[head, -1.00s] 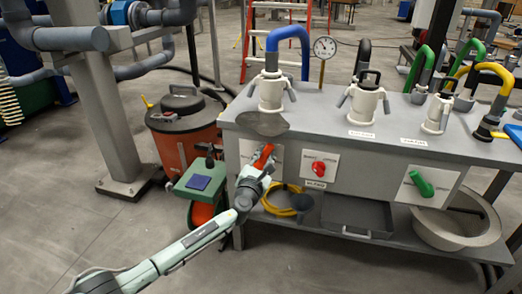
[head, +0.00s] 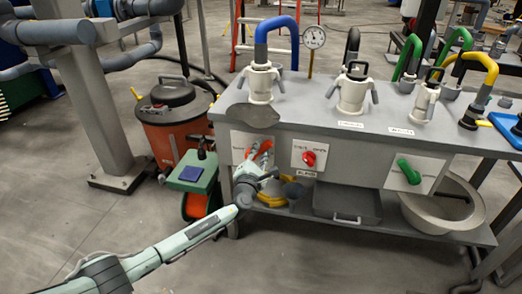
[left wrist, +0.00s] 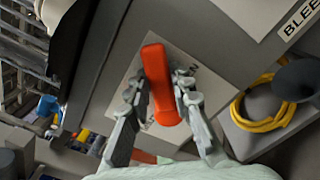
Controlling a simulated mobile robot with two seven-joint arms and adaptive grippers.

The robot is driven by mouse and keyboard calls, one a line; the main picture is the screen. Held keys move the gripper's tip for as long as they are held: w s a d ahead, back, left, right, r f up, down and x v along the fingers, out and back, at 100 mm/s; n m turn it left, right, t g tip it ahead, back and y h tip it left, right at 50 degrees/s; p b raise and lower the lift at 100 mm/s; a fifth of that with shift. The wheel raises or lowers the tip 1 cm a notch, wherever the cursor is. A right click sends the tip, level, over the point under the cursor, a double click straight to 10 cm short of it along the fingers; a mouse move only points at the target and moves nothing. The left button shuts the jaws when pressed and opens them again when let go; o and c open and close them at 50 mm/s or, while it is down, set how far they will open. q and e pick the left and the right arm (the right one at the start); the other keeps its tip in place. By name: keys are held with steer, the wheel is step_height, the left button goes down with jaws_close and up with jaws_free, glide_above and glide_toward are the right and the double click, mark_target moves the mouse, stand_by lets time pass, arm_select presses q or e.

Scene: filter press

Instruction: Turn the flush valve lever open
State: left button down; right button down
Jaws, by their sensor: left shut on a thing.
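An orange-red lever (head: 265,147) sits on a white plate (head: 238,143) at the left end of the bench's front panel. My left gripper (head: 259,163) reaches it from below and hides part of it. In the left wrist view the lever (left wrist: 156,68) stands between the two fingers of my left gripper (left wrist: 160,88), which is shut on it. The lever's upper end sticks out past the fingertips, tilted slightly. The plate's (left wrist: 190,62) lettering is mostly covered. My right gripper is not in view.
A red knob (head: 309,158) and a green lever (head: 408,172) are on plates further right. An orange drum (head: 172,137) and a green box (head: 193,173) stand left of the bench. A yellow hose coil (left wrist: 265,112) lies on the lower shelf. Open floor lies in front.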

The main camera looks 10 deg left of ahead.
arm_select(q)
steer(key=c, duration=1.3)
jaws_free()
steer(key=s, duration=1.2)
steer(key=shift+a, duration=0.2)
